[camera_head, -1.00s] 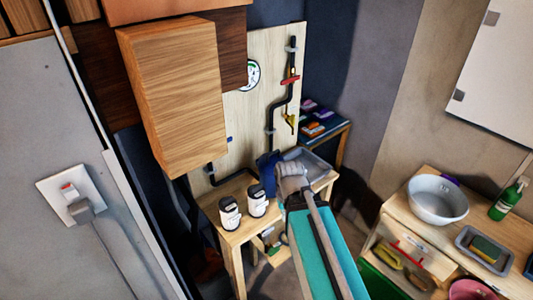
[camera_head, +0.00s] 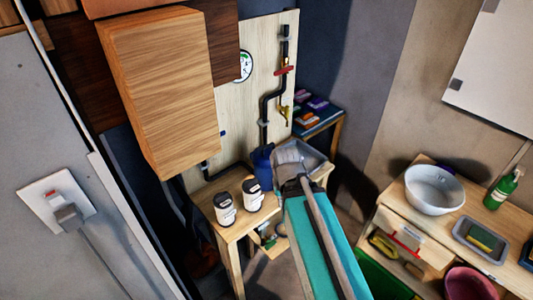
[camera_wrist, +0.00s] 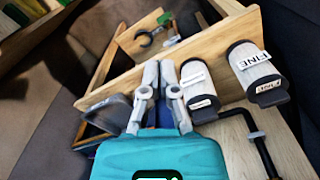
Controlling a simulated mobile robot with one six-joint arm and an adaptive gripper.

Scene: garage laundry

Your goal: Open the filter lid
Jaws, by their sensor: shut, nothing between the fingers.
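A dark blue filter housing (camera_head: 262,160) stands at the back of the small wooden bench, below the black pipe (camera_head: 266,105). Its lid cannot be made out clearly. My gripper (camera_head: 288,155) is over the bench, just right of the housing in the head view and in front of the grey tray (camera_head: 314,160). In the wrist view my gripper (camera_wrist: 158,68) has its grey fingers close together and empty. A little blue shows behind the fingers there, mostly hidden. I cannot tell whether the fingers touch the housing.
Two dark-capped canisters (camera_head: 225,209) (camera_head: 252,194) stand on the bench, left of my gripper; in the wrist view one label reads "FINE" (camera_wrist: 255,72). A wooden cabinet (camera_head: 158,90) hangs at the left. A counter with a white basin (camera_head: 434,190) stands at the right.

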